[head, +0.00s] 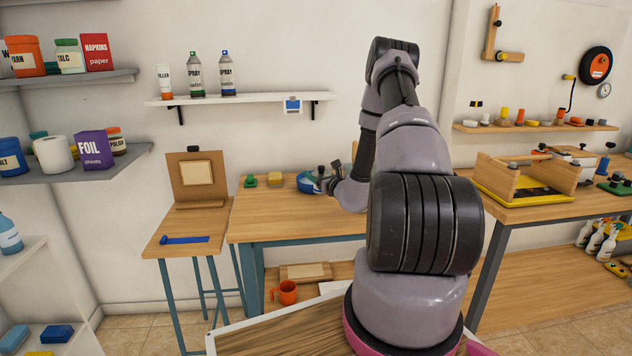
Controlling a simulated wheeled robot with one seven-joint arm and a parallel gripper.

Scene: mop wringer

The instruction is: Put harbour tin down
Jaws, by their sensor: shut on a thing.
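A blue, round, open-topped thing (305,184), seemingly the harbour tin, is at the back of the wooden workbench (290,226), near the wall. My gripper (322,181) is at its right side and appears shut on it. My arm reaches back and left over the bench to get there. The fingertips are small and partly hidden, and I cannot tell whether the tin's base touches the bench top.
A yellow block (275,179) and a green item (250,181) stand left of the tin. A wall shelf (240,98) with spray cans hangs above. A smaller table (188,226) with an upright board stands left. The bench's front left is clear.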

